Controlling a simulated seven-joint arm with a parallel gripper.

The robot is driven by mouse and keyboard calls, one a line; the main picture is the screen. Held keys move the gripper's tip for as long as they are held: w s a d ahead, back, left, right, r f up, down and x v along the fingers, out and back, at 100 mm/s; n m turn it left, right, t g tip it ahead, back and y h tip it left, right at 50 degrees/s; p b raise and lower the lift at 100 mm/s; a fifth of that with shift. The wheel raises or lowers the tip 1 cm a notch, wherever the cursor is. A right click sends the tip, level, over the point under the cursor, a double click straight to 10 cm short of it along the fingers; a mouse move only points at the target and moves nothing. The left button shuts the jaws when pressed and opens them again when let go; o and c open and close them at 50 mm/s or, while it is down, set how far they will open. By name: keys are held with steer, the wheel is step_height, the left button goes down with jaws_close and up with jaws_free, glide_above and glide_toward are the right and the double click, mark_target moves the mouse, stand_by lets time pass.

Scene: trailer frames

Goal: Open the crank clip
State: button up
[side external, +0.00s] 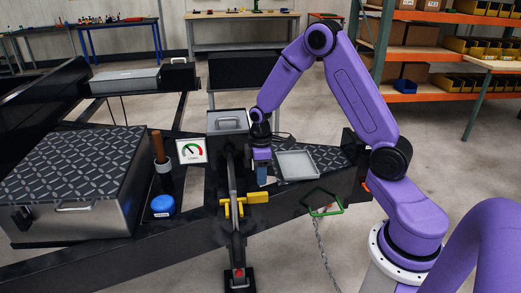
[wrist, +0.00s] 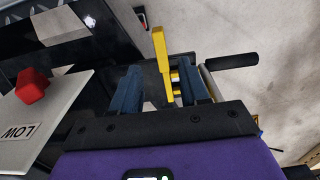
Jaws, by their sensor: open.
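A yellow clip-like part (side external: 257,197), which I take for the crank clip, is on the upright black jack post in the side view. In the wrist view, a yellow bar (wrist: 161,48) stands up just beyond my fingers, with more yellow beside it. A black crank grip (wrist: 232,61) extends to the right of it. My gripper (side external: 262,176) points down, above and close to the yellow part. In the wrist view, my gripper (wrist: 160,84) has its two blue fingers apart, with the yellow between them in the picture. I cannot tell whether they touch it.
A gauge sign (side external: 191,151) stands left of the post. A blue cap (side external: 163,206) and a large patterned box (side external: 80,165) are farther left. A grey tray (side external: 297,165) is right of my gripper, and a green hook (side external: 325,208) hangs in front. The wrist view shows a red knob (wrist: 32,84).

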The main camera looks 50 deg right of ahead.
step_height(320, 180, up, 8)
steer(key=shift+r, duration=0.25)
steer(key=s+a+r+n, duration=0.1)
steer(key=s+a+r, duration=0.2)
steer(key=s+a, duration=0.5)
steer(key=s+a+r+n, duration=0.1)
steer(key=s+a+r, duration=0.1)
steer(key=s+a, duration=0.65)
steer(key=s+d+n, duration=0.1)
steer(key=s+d, duration=0.2)
steer(key=s, duration=0.9)
steer(key=shift+r+n, duration=0.3)
steer(key=shift+r, duration=0.1)
